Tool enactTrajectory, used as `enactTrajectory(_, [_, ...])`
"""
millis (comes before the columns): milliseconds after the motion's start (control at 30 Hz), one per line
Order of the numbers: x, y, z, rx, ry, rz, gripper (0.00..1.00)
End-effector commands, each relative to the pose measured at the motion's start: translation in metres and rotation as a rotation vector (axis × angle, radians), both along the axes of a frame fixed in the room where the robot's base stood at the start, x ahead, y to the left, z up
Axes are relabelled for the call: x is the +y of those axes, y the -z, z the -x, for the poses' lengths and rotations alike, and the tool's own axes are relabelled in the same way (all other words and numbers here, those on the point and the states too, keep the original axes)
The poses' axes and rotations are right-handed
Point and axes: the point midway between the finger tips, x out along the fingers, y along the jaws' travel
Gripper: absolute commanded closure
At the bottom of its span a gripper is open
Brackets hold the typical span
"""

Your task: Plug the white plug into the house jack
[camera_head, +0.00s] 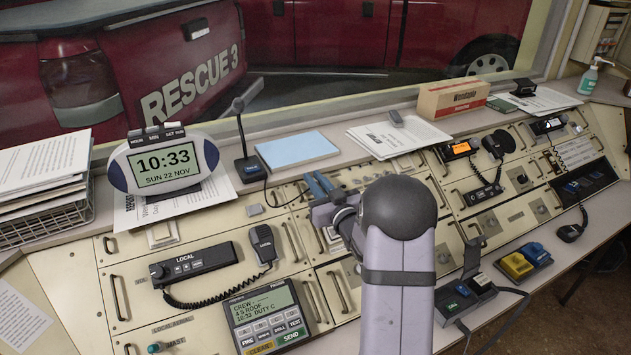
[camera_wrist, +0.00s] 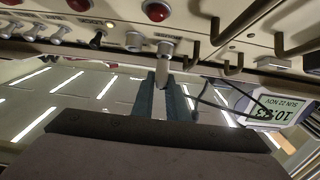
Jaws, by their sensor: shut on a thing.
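In the head view my gripper (camera_head: 318,186) is over the console's upper middle, its blue-grey fingers pointing away from me. The arm hides much of the area below it. In the wrist view my gripper (camera_wrist: 160,95) is shut on a pale plug (camera_wrist: 162,78), which stands out between the fingertips. The plug's far end lines up with a round light-grey fitting (camera_wrist: 165,46) on the cream panel. I cannot tell whether this fitting is the house jack, or whether the plug touches or enters it. I do not make out the plug in the head view.
In the wrist view, red lamps (camera_wrist: 155,11), switches (camera_wrist: 35,32) and dark handles (camera_wrist: 232,68) stand out from the panel near the plug. In the head view, a clock (camera_head: 163,163), a gooseneck microphone (camera_head: 249,168) and a blue folder (camera_head: 297,149) are on the ledge left of my gripper.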

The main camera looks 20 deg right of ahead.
Motion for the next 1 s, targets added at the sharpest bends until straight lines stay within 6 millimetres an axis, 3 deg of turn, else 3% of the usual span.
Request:
enactTrajectory(667, [0.0004, 0.0043, -0.0026, 0.001, -0.001, 0.000, 1.00])
enactTrajectory(700, [0.0004, 0.0044, -0.0026, 0.002, -0.001, 0.000, 0.84])
enactTrajectory(800, [0.0005, 0.0044, -0.0026, 0.001, -0.001, 0.000, 0.65])
enactTrajectory(1000, [0.0003, 0.0040, -0.0025, 0.001, 0.000, 0.000, 0.65])
